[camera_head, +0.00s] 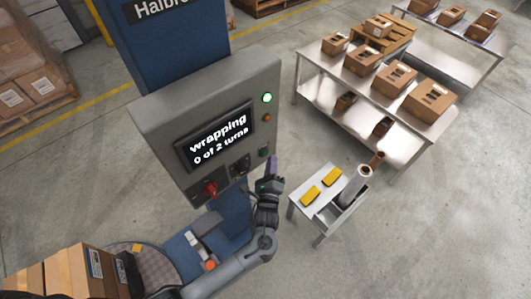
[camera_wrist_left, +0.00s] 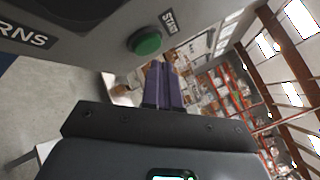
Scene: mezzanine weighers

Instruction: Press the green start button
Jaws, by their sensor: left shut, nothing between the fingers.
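The green start button (camera_head: 264,151) sits low on the right side of the front of a grey control box (camera_head: 150,118). In the left wrist view the green button (camera_wrist_left: 145,42) is large and round, with a label reading "START" beside it. My left gripper (camera_head: 272,159) is shut and empty, its purple fingers pointing up just beside and below the button. In the left wrist view the fingertips (camera_wrist_left: 162,66) are right of and below the button and do not cover it. I see no contact with it. My right gripper is not in view.
The box's screen (camera_head: 217,136) reads "wrapping 0 of 2 turns". A lit green lamp (camera_head: 267,98), an orange lamp (camera_head: 267,117), a black knob (camera_head: 240,166) and a red knob (camera_head: 209,189) are on the same face. A small table (camera_head: 327,210) stands to the right.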

